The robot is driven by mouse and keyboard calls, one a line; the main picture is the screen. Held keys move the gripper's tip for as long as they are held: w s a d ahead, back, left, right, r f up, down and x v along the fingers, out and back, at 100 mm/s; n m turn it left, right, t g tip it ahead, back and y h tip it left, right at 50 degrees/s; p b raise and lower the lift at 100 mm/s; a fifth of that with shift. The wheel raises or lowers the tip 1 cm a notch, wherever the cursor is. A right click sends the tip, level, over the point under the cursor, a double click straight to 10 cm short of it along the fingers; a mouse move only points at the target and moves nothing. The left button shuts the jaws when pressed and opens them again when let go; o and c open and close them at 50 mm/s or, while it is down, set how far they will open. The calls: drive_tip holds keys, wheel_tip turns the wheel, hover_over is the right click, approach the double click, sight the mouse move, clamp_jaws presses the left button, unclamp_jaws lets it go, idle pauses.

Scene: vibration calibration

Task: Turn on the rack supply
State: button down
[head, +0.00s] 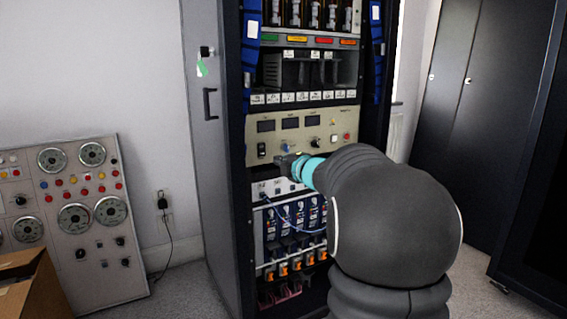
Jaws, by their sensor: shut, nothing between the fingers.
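The rack supply (318,134) is a beige panel in the middle of the tall dark rack. It has several dark display windows, a black rocker switch (262,150) at its left, a blue knob (286,147), and small red and yellow buttons at its right. My gripper (281,160) is shut and empty, just below and right of the rocker switch, close to the panel's lower edge. I cannot tell whether it touches the panel. My arm hides the lower right of the panel and part of the units below. The switch's position is too small to tell.
The rack's grey side door (211,200) with a handle stands at the left. A gauge panel (73,225) leans against the wall, with a cardboard box (38,290) before it. Dark cabinets (480,100) stand at the right. Blue cables hang below my gripper.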

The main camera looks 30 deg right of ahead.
sight(263, 155)
drive_tip(key=w, duration=0.6)
drive_tip(key=w+f, duration=0.1)
drive_tip(key=w, duration=0.2)
drive_tip(key=shift+w+a+f+p, duration=0.1)
drive_tip(key=shift+w+a+p, duration=0.05)
drive_tip(key=shift+w+p, duration=0.15)
